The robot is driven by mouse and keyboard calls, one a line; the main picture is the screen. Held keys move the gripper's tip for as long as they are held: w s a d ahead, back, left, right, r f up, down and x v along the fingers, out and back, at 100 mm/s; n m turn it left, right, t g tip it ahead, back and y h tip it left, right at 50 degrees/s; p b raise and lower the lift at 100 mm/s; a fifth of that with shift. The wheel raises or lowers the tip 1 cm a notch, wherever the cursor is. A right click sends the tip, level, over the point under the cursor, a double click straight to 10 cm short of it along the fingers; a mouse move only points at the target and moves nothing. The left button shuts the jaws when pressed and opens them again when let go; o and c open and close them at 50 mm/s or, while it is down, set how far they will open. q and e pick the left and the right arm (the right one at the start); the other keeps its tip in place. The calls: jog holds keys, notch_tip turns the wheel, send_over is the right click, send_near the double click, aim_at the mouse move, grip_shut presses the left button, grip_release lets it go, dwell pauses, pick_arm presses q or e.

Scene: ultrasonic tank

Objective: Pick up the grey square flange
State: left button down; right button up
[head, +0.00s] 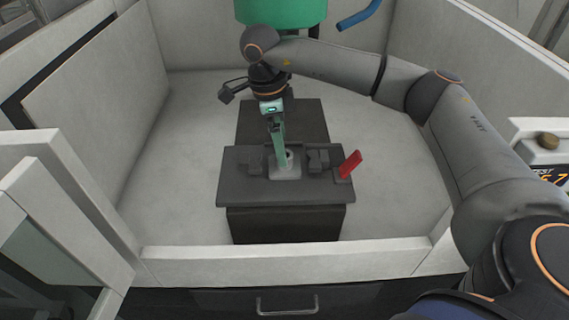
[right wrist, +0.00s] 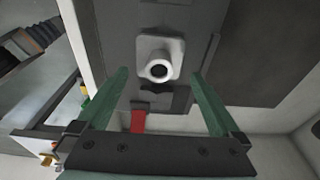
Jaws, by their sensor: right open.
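The grey square flange (head: 285,172) sits on the dark fixture plate (head: 230,190), between two dark clamp blocks. In the right wrist view the flange (right wrist: 174,47) shows its square base and a round raised hub with a dark bore. My right gripper (head: 281,163) is above the flange, pointing down, with its green fingers hiding part of it. In the right wrist view my right gripper (right wrist: 160,74) is open, with one finger on each side of the hub and visible gaps to both. My left gripper is in neither view.
A red clamp handle (head: 350,164) stands at the right of the plate. A dark block (head: 318,160) lies right of the flange, another (head: 250,162) left. Pale tank walls surround the fixture. A green cylinder (head: 281,12) hangs at the back. The tank floor beside the fixture is clear.

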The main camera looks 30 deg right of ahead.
aim_at(293, 171)
jog(key=f, duration=0.5)
jog(key=shift+s+d, duration=0.3)
jog(key=shift+d, duration=0.05)
jog(key=shift+c, duration=0.4)
jog(key=c, duration=1.2)
